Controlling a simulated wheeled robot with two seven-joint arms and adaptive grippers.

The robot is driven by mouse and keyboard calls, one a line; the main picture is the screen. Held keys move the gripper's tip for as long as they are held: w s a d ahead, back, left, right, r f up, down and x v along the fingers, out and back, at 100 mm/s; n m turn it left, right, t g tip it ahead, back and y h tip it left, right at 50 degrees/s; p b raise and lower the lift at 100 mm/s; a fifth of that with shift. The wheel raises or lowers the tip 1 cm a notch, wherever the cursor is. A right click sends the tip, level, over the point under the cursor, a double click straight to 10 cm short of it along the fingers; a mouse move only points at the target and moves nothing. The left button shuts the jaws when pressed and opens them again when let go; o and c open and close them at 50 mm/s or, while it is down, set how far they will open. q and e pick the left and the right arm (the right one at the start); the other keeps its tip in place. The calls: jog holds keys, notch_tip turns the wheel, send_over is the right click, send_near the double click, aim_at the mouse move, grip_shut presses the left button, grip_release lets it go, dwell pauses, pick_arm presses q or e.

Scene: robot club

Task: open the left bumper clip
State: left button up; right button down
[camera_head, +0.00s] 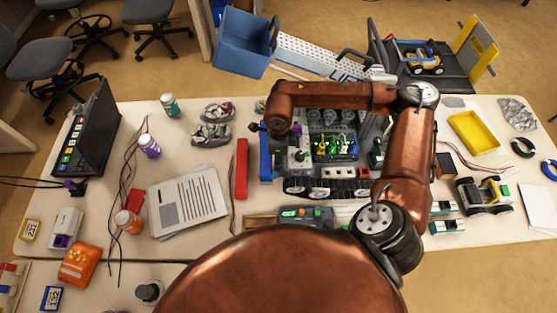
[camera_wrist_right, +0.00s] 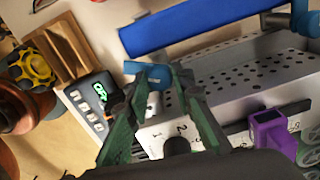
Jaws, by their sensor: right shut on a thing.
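A tracked robot with a grey perforated deck (camera_wrist_right: 235,75) sits mid-table. A blue bumper bar (camera_head: 265,158) runs along its left side; it also shows across the top of the right wrist view (camera_wrist_right: 205,22). A small blue clip (camera_wrist_right: 150,72) lies between the bumper and a white plate marked 2. My right gripper (camera_wrist_right: 152,92) is shut on this blue clip, its green-edged fingers on either side. In the head view my copper right arm reaches over the robot and hides part of it; the clip is not clear there. My left gripper is not in view.
A purple part (camera_wrist_right: 268,135) stands on the deck close to my right gripper. A device with a green display (camera_head: 300,213) lies in front of the robot. A red bar (camera_head: 241,168) and printed sheets (camera_head: 188,205) lie to its left. A yellow tray (camera_head: 473,132) is at the right.

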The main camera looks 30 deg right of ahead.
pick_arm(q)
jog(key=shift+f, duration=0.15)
pick_arm(e)
jog(key=n+b, duration=0.2)
jog(key=n, duration=0.1)
jog(key=shift+w, duration=0.1)
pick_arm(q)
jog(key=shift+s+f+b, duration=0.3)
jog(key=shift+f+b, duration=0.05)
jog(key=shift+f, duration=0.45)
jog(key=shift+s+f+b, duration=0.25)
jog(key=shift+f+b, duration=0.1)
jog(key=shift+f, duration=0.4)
pick_arm(e)
jog(key=shift+n, duration=1.3)
jog(key=shift+r, duration=0.1)
jog(key=c, duration=1.7)
grip_release()
jog(key=shift+o, duration=0.2)
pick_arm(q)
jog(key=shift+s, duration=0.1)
